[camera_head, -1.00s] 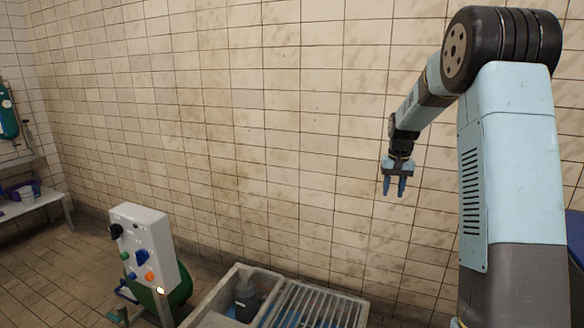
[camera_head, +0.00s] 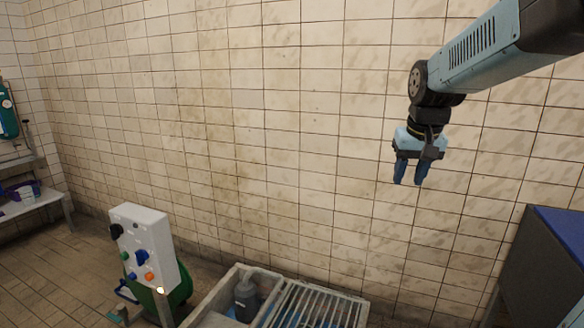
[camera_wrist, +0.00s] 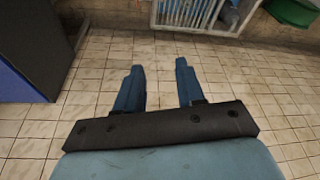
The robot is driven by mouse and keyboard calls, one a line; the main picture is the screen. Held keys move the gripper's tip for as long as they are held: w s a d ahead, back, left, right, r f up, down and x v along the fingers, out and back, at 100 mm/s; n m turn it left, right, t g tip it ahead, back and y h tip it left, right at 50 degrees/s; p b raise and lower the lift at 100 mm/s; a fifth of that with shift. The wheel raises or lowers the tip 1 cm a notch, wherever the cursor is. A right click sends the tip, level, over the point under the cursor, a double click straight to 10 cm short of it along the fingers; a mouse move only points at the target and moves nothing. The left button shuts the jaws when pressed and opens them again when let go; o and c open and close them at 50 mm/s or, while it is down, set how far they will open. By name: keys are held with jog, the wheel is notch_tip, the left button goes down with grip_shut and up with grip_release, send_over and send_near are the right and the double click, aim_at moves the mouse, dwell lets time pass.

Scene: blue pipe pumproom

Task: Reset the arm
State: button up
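My arm reaches in from the upper right in the head view, with its light blue link running down to the left. My gripper (camera_head: 410,172) hangs from it in front of the tiled wall, pointing down. In the wrist view, the two blue fingers (camera_wrist: 158,88) stand apart with bare tiled floor visible between them. The gripper is open and empty, and touches nothing.
A control panel (camera_head: 146,245) with knobs and buttons stands at the lower left. A basin with a grated rack (camera_head: 318,305) sits at the bottom centre, holding a grey bottle (camera_head: 246,298). A dark cabinet with a blue top (camera_head: 560,235) stands at the right. A bench (camera_head: 35,204) is far left.

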jog(key=s+a+f+n+t, duration=0.1)
jog(key=s+a+f+t, duration=0.1)
jog(key=s, duration=1.6)
jog(key=shift+a, duration=0.2)
